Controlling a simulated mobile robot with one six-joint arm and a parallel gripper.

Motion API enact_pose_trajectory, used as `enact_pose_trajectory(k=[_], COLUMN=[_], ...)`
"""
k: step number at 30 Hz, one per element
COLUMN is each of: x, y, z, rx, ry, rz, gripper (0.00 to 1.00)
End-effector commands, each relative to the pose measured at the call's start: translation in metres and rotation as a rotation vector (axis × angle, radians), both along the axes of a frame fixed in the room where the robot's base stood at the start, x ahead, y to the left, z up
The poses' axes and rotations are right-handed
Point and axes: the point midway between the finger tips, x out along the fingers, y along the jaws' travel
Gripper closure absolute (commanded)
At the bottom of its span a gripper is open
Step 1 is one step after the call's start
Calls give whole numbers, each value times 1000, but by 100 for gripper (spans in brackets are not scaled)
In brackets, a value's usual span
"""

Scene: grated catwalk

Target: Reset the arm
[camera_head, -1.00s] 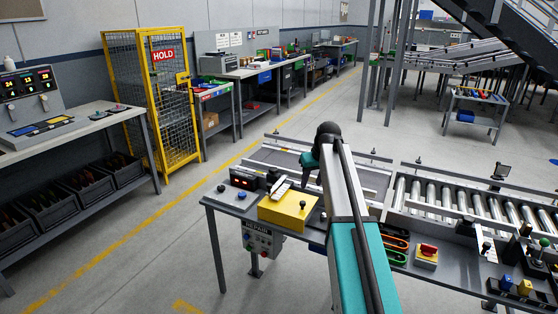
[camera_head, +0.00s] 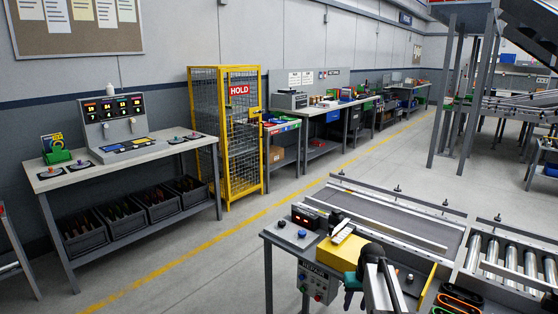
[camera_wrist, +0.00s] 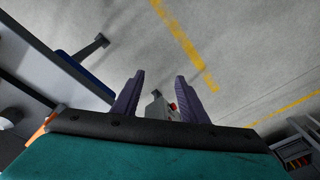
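My arm (camera_head: 378,285) shows at the bottom right of the head view, over the near side of the repair bench (camera_head: 283,236). Its dark wrist joint is just right of the yellow box (camera_head: 340,252) in the picture and covers part of it. The fingers cannot be made out in the head view. In the wrist view, my gripper (camera_wrist: 158,92) has two purple fingers spread well apart, with nothing held between them. A grey box with a red button (camera_wrist: 158,108) shows beyond the gap, over the grey floor.
A roller conveyor (camera_head: 510,255) adjoins the bench at right. A yellow HOLD cage (camera_head: 226,135) and a workbench (camera_head: 125,155) with black bins (camera_head: 125,215) stand along the left wall. Open floor with a yellow line (camera_head: 240,222) lies between.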

Motion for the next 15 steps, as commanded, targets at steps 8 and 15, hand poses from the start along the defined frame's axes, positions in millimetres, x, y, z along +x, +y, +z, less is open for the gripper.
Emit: enact_pose_trajectory(k=[8, 15], x=[-66, -126], y=[28, 48], z=[-78, -134], rx=[4, 1], ry=[110, 200], rz=[-6, -11], gripper=[61, 61])
